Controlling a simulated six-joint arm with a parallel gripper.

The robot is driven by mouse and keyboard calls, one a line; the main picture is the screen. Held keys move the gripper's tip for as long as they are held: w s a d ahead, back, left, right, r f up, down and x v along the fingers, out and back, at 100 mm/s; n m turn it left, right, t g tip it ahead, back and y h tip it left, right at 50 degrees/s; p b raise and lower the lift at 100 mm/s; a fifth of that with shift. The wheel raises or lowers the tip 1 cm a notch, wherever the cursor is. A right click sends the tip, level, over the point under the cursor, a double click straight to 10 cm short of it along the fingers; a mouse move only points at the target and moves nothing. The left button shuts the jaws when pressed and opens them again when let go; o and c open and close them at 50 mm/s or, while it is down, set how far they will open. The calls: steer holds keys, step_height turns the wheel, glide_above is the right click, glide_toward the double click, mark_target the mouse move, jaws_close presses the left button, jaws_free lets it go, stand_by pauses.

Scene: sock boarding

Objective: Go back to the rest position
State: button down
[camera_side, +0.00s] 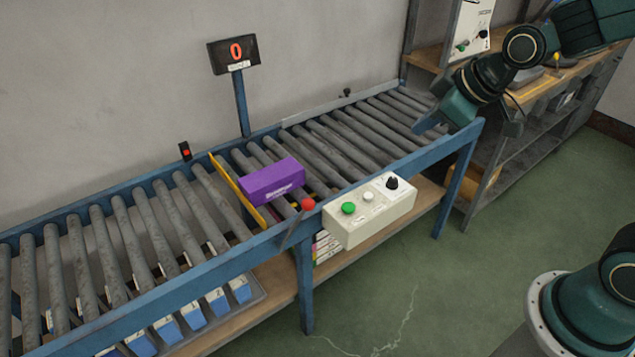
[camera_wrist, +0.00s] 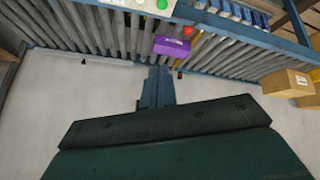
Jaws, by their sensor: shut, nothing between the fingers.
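My gripper (camera_side: 424,124) is at the upper right in the side view, above the right end of the roller conveyor (camera_side: 325,150). Its blue fingers are together and hold nothing. In the wrist view the fingers (camera_wrist: 157,80) point up the picture from the dark green gripper body. A purple box (camera_side: 272,181) rests on the rollers beside a yellow bar, well apart from my gripper. The box also shows in the wrist view (camera_wrist: 172,46), just beyond the fingertips in the picture.
A control box (camera_side: 368,211) with green and white buttons and a black knob is on the conveyor's front rail, beside a red-knobbed lever (camera_side: 308,204). A display (camera_side: 235,54) reads 0. A wooden-topped bench (camera_side: 550,88) stands at the right. Cardboard boxes (camera_wrist: 287,83) show in the wrist view.

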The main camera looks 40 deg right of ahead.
steer(key=s+d+r+m, duration=0.1)
steer(key=s+r+m, duration=0.1)
steer(key=s, duration=0.7)
steer(key=s+r+m+g, duration=0.1)
steer(key=s+r+m, duration=0.2)
steer(key=s, duration=0.6)
steer(key=shift+d+r+h, duration=0.25)
steer(key=shift+d+h, duration=0.1)
steer(key=shift+h, duration=0.05)
stand_by(0.3)
